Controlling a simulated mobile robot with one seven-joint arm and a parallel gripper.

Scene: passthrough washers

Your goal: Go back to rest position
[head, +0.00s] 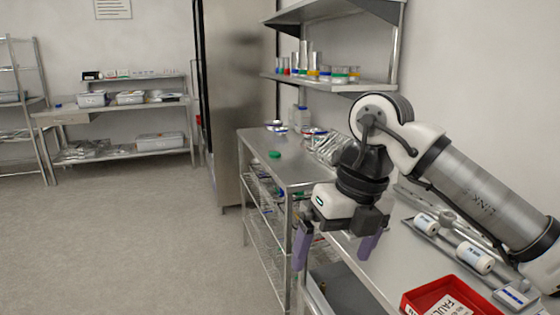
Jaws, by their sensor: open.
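My gripper (336,246) hangs at the end of my arm right of the picture's middle, with its two purple fingers pointing down and spread apart. Nothing shows between the fingers. It is in front of the left edge of the steel bench (358,262); how high it is above the bench I cannot tell. My arm is bent and reaches in from the right, hiding part of the bench and wall behind it.
A red tray (417,298) with a label lies at the lower right. White rolls (474,258) lie on the bench. A steel table (263,141) with several small items stands behind, below a wall shelf (340,84). The floor (130,240) at left is clear.

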